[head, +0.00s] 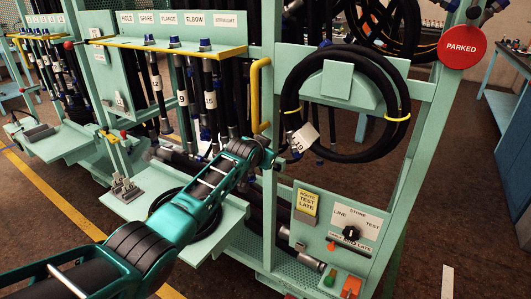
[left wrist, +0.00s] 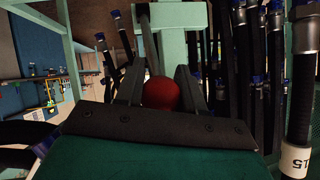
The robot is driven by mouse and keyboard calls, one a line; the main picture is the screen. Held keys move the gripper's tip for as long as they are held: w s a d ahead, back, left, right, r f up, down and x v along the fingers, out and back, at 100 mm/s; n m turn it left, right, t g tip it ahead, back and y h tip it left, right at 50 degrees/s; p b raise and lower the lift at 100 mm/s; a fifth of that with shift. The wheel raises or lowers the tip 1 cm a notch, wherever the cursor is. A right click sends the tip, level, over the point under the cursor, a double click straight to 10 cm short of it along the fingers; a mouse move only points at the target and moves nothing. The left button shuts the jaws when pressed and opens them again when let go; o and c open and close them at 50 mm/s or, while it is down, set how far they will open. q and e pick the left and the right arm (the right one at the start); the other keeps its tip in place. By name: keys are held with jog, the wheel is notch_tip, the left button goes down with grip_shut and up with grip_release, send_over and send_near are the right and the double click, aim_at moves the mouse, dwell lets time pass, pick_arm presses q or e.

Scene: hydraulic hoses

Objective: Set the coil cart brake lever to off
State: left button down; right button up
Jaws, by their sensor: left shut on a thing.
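The left gripper is shut on the knob. No off marking is readable. My right gripper is in neither view.
A black hose coil (head: 393,120) hangs right of the lever, close to my gripper. A red PARKED sign (head: 461,47) is on the right post. A selector panel (head: 350,228) sits lower right. Labelled hoses (head: 182,95) hang behind on the left.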

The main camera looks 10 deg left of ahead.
pick_arm(q)
jog(key=shift+w+a+r, duration=0.1)
jog(key=shift+w+r, duration=0.05)
jog(key=shift+r, duration=0.1)
dwell(0.6)
jog(key=c, duration=1)
grip_release()
jog(key=shift+o, duration=1.4)
jog(key=shift+f, duration=0.25)
jog(key=shift+s, duration=0.2)
jog(key=shift+s+r+p, duration=0.35)
jog(key=shift+s+p, duration=0.05)
jog(key=shift+s, duration=0.05)
jog(key=p+v, duration=0.2)
jog(key=v, duration=0.9)
jog(key=shift+s+r, duration=0.2)
jog(key=shift+s, duration=0.05)
jog(key=shift+a, duration=0.1)
